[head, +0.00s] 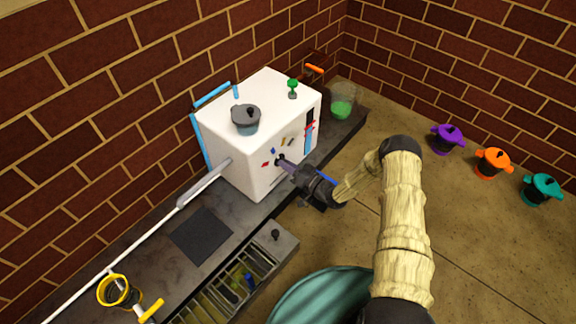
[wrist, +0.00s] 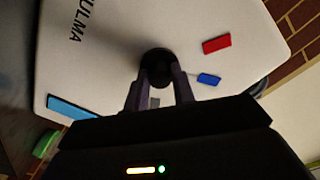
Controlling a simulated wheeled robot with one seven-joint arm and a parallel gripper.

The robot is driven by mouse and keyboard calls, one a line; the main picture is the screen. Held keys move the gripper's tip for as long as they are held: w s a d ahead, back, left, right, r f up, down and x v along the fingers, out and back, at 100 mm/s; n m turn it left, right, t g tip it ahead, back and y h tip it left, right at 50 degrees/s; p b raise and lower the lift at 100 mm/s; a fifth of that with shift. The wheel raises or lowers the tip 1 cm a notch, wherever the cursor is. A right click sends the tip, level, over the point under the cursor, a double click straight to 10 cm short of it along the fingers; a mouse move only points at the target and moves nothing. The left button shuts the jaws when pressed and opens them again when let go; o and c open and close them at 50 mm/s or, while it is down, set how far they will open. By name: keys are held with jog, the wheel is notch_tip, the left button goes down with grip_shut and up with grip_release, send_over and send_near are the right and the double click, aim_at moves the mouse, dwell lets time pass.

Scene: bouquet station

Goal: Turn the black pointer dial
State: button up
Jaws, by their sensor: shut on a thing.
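The black pointer dial (wrist: 155,56) is on a face of the white box (head: 228,150), which stands on the dark counter. In the wrist view the dial shows as a dark round knob between the tips of my gripper (wrist: 158,76). The two fingers are closed on it from either side. In the head view my gripper (head: 285,164) reaches the box front from the right, and the dial is mostly hidden there. Which way the pointer faces cannot be told.
Red (wrist: 216,44) and blue (wrist: 208,79) pieces sit on the same face. A grey lidded pot (head: 246,121) and a green-topped item (head: 292,88) stand on the box. A glass with green contents (head: 342,104) is behind. An open drawer (head: 272,246) juts out in front.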

jog(key=o, duration=1)
jog(key=p+v, duration=0.6)
jog(key=v, duration=1.1)
jog(key=shift+d, duration=0.2)
